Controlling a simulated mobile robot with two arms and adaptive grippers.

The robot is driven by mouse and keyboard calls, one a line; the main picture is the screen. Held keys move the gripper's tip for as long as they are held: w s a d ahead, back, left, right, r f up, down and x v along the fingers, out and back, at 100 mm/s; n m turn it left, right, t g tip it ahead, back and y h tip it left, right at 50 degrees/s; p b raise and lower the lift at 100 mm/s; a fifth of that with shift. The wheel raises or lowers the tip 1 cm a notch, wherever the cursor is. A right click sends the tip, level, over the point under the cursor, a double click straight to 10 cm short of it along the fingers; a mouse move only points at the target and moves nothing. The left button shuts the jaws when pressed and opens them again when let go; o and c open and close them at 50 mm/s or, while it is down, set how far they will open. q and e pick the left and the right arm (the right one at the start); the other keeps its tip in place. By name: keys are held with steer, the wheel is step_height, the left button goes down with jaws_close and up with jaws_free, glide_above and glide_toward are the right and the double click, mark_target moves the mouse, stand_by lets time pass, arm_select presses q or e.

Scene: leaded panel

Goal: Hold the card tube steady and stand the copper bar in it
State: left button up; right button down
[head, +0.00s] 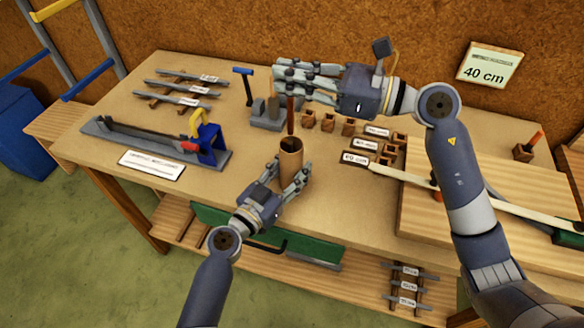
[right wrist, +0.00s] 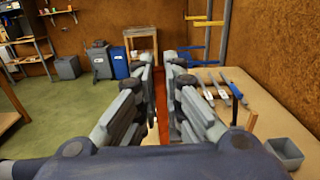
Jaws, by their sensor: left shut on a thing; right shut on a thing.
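The brown card tube (head: 291,165) stands upright on the workbench with its dark open mouth facing up. My left gripper (head: 286,178) is shut on the tube from the near side, with fingers on both sides of it. My right gripper (head: 290,82) is shut on the copper bar (head: 291,116), a reddish-brown bar hanging nearly upright. The bar's lower end shows close above the tube's mouth, apart from it in the picture. In the right wrist view the bar (right wrist: 166,95) stands between the fingers; its lower end is hidden there.
Small wooden blocks (head: 349,127) and label cards (head: 359,158) lie right of the tube. A grey stand (head: 267,115) is behind it. A blue-and-yellow clamp tool (head: 207,140) lies left. A raised wooden board (head: 450,215) fills the bench's right. Bare bench (head: 235,180) lies left of the tube.

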steer(key=shift+f, duration=1.25)
steer(key=c, duration=1.6)
jaws_free()
steer(key=shift+c, duration=0.2)
steer(key=shift+f, duration=0.1)
steer(key=v, duration=1.2)
steer(key=shift+o, duration=0.2)
